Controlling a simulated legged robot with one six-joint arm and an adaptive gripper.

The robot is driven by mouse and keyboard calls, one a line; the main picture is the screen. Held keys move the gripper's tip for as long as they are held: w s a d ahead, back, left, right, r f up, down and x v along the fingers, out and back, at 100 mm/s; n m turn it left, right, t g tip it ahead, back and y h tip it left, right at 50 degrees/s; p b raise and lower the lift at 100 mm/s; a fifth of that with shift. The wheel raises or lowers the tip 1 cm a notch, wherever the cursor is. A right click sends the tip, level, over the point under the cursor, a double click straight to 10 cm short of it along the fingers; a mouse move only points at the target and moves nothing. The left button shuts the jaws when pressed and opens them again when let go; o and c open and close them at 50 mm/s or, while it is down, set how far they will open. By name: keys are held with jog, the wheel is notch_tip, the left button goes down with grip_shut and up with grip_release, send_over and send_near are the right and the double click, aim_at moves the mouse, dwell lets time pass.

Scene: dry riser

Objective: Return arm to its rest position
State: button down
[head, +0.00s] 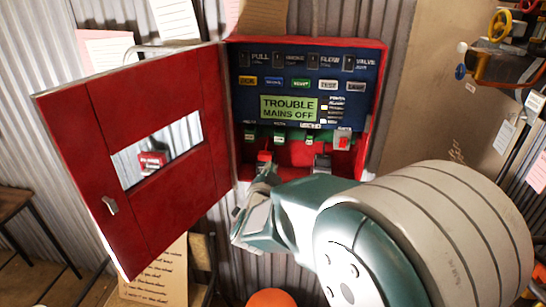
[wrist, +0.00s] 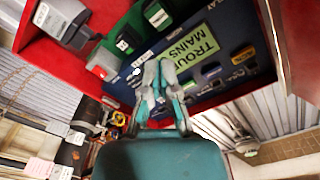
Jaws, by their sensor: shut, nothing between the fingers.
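My gripper (head: 264,172) is at the lower left of the open red alarm cabinet (head: 378,110), in front of the lower row of switches. I cannot tell whether the tips touch anything. The display (head: 289,108) reads "TROUBLE MAINS OFF".
The red cabinet door (head: 90,165) stands swung open to the left, close to my gripper. Colored valves and pipes (head: 505,60) are at the upper right. A wooden stool (head: 18,210) is at the far left. An orange rounded object (head: 270,298) lies below my arm.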

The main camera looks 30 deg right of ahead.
jog(key=s+a+n+g+y, duration=0.3)
jog(key=s+a+n+y, duration=0.5)
jog(key=a+n+y, duration=0.25)
jog(key=s+f+n+g, duration=0.1)
jog(key=s+n+g, duration=0.3)
jog(key=s, duration=1.2)
jog(key=shift+d+f+g, duration=0.25)
jog(key=shift+f+g, duration=0.1)
jog(key=shift+g, duration=0.85)
jog(key=shift+h, duration=0.25)
